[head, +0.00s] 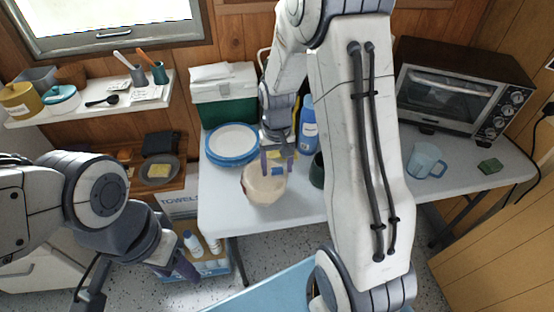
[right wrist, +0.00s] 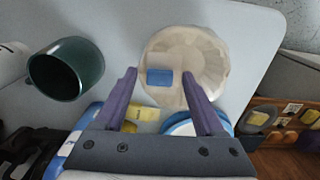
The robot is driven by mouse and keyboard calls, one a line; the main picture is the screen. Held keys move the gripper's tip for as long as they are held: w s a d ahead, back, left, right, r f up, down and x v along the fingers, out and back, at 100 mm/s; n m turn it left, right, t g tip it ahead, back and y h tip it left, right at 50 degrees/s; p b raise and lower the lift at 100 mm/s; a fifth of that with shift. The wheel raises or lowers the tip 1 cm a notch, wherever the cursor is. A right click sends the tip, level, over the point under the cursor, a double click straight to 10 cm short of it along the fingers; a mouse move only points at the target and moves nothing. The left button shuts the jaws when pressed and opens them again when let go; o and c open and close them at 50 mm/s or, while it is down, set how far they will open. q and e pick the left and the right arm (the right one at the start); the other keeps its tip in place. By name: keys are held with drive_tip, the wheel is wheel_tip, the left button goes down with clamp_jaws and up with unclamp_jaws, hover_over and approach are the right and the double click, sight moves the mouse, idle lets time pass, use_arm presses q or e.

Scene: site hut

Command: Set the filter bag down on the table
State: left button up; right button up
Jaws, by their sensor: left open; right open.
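The filter bag (head: 262,188) is a round, cream, pleated thing with a blue patch. It rests on the white table (head: 225,217) near the front left edge. In the right wrist view the filter bag (right wrist: 205,55) lies on the tabletop beyond my fingertips. My right gripper (head: 278,167) is over the bag's back side, its purple fingers apart on either side of the blue patch; in the right wrist view the gripper (right wrist: 160,75) shows open. I cannot tell whether the fingers still touch the bag. My left gripper (head: 183,268) is open and empty, low at the left, off the table.
Blue-rimmed plates (head: 233,142), a green cooler (head: 224,100) and a blue bottle (head: 308,125) stand behind the bag. A dark green mug (right wrist: 66,70) is close beside it. A toaster oven (head: 450,95), blue mug (head: 427,160) and green block (head: 489,166) are at right. My right arm hides the table's middle.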

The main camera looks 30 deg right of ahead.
wheel_tip(320, 180, up, 12)
drive_tip(key=s+a+r+n, duration=0.1)
drive_tip(key=s+a+n, duration=0.1)
drive_tip(key=s+a, duration=0.3)
drive_tip(key=s+a+r+n, duration=0.1)
drive_tip(key=s+a+n, duration=0.1)
drive_tip(key=a, duration=0.5)
drive_tip(key=s+a+n, duration=0.3)
drive_tip(key=s, duration=0.4)
drive_tip(key=s+a+f+n+y, duration=0.1)
drive_tip(key=s+a+n, duration=0.2)
drive_tip(key=s, duration=0.5)
drive_tip(key=shift+a+n+p, duration=0.3)
drive_tip(key=shift+a+p, duration=0.05)
drive_tip(key=shift+p, duration=0.1)
